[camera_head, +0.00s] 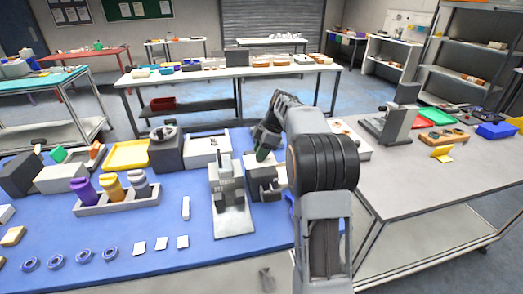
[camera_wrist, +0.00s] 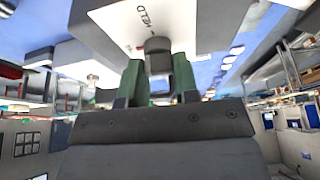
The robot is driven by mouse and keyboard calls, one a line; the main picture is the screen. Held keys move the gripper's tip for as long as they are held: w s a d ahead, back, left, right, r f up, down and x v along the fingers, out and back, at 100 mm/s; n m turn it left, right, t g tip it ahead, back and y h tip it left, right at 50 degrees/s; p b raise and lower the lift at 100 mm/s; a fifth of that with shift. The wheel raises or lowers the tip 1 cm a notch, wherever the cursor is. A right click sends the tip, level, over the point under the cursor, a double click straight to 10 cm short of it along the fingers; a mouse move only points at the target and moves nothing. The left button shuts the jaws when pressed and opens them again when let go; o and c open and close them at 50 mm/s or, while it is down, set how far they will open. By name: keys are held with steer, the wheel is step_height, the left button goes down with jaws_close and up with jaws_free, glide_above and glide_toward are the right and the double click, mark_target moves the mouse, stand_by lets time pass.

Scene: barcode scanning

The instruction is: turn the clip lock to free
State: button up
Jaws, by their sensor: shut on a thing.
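In the wrist view a pale housing (camera_wrist: 110,15) fills the top, with the word "HELD" printed on it upside down. A dark clip lock knob (camera_wrist: 157,45) stands out from this face. My gripper (camera_wrist: 160,80) has its green fingers on both sides of the knob and is shut on it. In the head view my gripper (camera_head: 264,153) reaches down to a grey block (camera_head: 262,185) on the blue mat. The fingers partly hide the contact there, and the knob itself cannot be made out.
A grey upright device on a base plate (camera_head: 233,222) stands just left of the block. A rack of colored bottles (camera_head: 117,201), a yellow tray (camera_head: 126,156) and several blue rings (camera_head: 70,260) lie farther left. A grey table (camera_head: 400,185) is at right.

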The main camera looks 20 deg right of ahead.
steer(key=shift+n, duration=0.5)
steer(key=o, duration=0.9)
steer(key=shift+r, duration=0.15)
steer(key=p+v, duration=0.1)
steer(key=v, duration=1.2)
steer(key=shift+w+d+r+p, duration=0.15)
steer(key=shift+r+p, duration=0.1)
steer(key=shift+p, duration=0.15)
